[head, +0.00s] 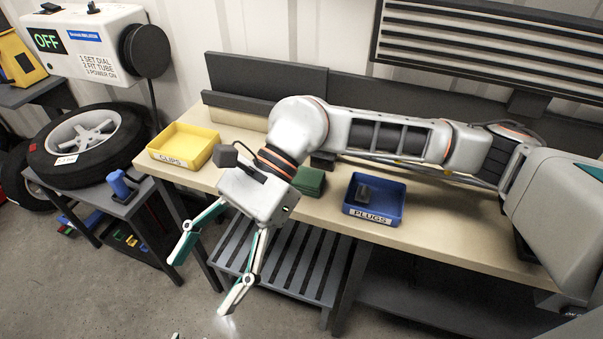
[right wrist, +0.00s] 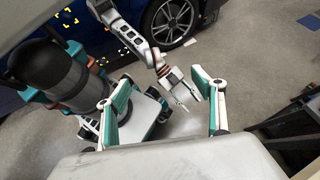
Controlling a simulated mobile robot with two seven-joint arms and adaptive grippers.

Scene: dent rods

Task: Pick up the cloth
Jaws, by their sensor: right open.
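The workbench (head: 440,225) holds a yellow CLIPS bin (head: 184,146) and a blue PLUGS bin (head: 374,199) with a dark item inside. A slatted shelf (head: 285,265) is below. Left are a wheel (head: 88,142) and a blue tool (head: 122,184) on a side table. A blue car (right wrist: 190,15) stands behind me.

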